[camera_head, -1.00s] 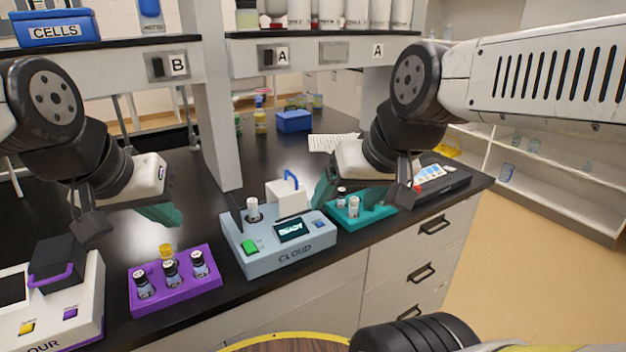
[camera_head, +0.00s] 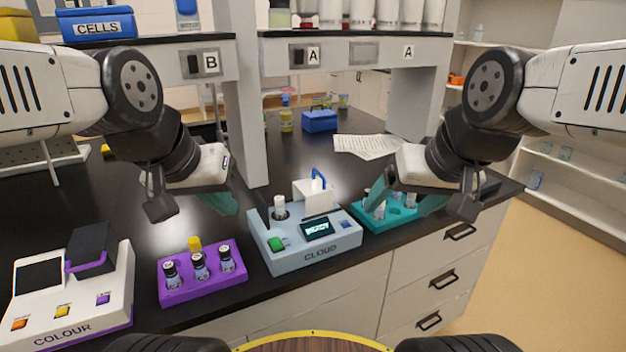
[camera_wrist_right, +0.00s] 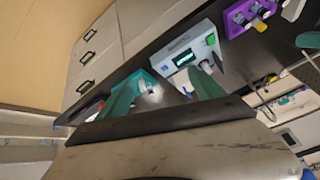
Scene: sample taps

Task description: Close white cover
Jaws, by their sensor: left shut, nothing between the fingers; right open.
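The white cover (camera_head: 313,197), with a blue handle (camera_head: 318,179), stands open at the back of the grey CLOUD device (camera_head: 285,258). A white-capped vial (camera_head: 280,205) stands upright in the device's well, uncovered, left of the cover. My right gripper (camera_head: 404,200) is open above the teal rack, to the right of the cover and apart from it. Its two teal fingers also show in the right wrist view (camera_wrist_right: 165,92), where one partly hides the cover area. My left gripper (camera_head: 222,203) is shut and empty, left of the CLOUD device and behind the purple rack.
A teal rack (camera_head: 364,228) with vials stands right of the CLOUD device. A purple rack (camera_head: 205,287) with several vials and the white COLOUR device (camera_head: 115,310) stand to the left. A shelf post (camera_head: 247,130) rises behind. Papers (camera_head: 367,146) lie farther back.

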